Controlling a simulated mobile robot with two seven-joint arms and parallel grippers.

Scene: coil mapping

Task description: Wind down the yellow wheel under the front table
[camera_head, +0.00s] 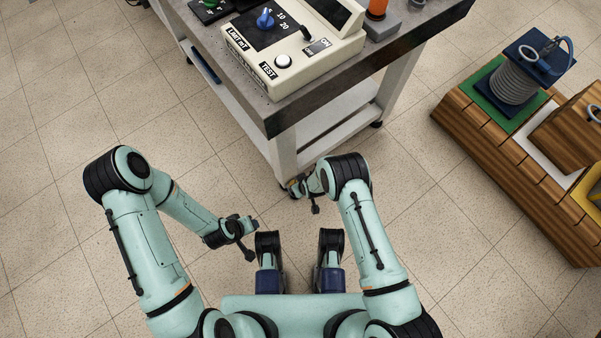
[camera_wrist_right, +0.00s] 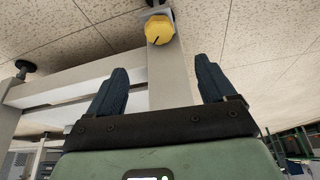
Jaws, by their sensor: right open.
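The yellow wheel (camera_wrist_right: 159,29) shows in the right wrist view, at the floor end of a pale table leg (camera_wrist_right: 168,75). It has a dark line on its face. My right gripper (camera_wrist_right: 160,82) is open and empty, its two dark fingers apart on either side of the leg in that view, with the wheel beyond the fingertips. In the head view my right gripper (camera_head: 298,188) is low beside the near leg of the front table (camera_head: 284,150); the wheel is not visible there. My left gripper (camera_head: 246,232) hangs left of the table leg, apart from it; its fingers are unclear.
The tabletop carries a cream instrument box (camera_head: 290,50) with a blue knob and switch. A wooden stand (camera_head: 500,150) with a wire coil (camera_head: 513,82) stands to the right. A black caster (camera_wrist_right: 25,67) shows on another leg. Tiled floor is clear at left.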

